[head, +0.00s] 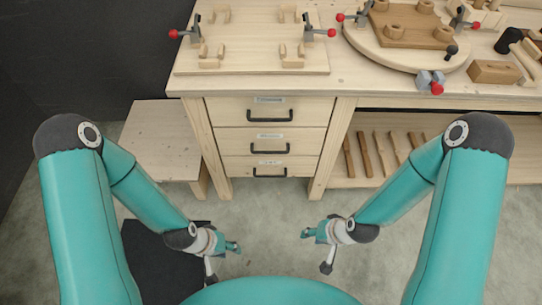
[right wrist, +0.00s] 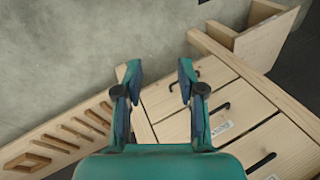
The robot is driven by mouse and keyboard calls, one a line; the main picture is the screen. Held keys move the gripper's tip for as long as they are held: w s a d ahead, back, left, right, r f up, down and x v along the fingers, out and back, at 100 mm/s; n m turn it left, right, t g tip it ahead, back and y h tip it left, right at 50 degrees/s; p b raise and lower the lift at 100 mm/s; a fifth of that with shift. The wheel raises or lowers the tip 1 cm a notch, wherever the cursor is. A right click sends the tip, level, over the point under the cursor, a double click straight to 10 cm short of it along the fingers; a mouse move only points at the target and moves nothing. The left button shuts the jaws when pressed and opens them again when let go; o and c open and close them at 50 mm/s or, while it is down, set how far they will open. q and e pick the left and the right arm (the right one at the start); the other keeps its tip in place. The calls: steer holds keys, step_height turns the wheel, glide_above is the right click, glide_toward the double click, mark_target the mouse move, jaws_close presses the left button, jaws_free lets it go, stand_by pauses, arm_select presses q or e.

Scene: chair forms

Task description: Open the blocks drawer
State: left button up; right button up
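A wooden drawer unit under the bench holds three stacked drawers: top (head: 232,110), middle (head: 232,140) and bottom (head: 235,166). Each has a black bar handle and a small label; I cannot read the labels surely. All three look shut. The right wrist view also shows drawer fronts with black handles (right wrist: 221,107) and a white label (right wrist: 222,129). My right gripper (head: 312,236) is open and empty, apart from the drawers; its two fingers show in the right wrist view (right wrist: 160,78). My left gripper (head: 231,247) is low in front of the drawers, with nothing visible in it; its opening is unclear.
The bench top (head: 345,85) carries a wooden board (head: 255,55) with red-tipped clamps and a round turntable (head: 368,57). A lower shelf (head: 375,175) with several wooden strips lies right of the drawers. A low wooden stand (head: 150,140) is at left. The floor before the drawers is clear.

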steer(key=w+f+m+t+y+b, duration=0.2)
steer(key=w+f+m+t+b, duration=0.35)
steer(key=w+b, duration=0.8)
steer(key=m+t+y+b, duration=0.2)
steer(key=t+y+b, duration=0.3)
steer(key=b, duration=1.2)
glide_toward(271, 152)
steer(key=shift+g+y, duration=0.4)
steer(key=shift+g, duration=0.15)
steer(key=b+x, duration=0.1)
steer(key=x, duration=0.2)
steer(key=b+x, duration=0.2)
steer(key=x, duration=0.1)
steer(key=b+x, duration=0.1)
steer(key=x, duration=0.2)
steer(key=shift+w+d+f, duration=0.1)
steer(key=shift+w+f, duration=0.3)
steer(key=shift+w, duration=0.1)
steer(key=shift+w+a, duration=0.3)
jaws_close()
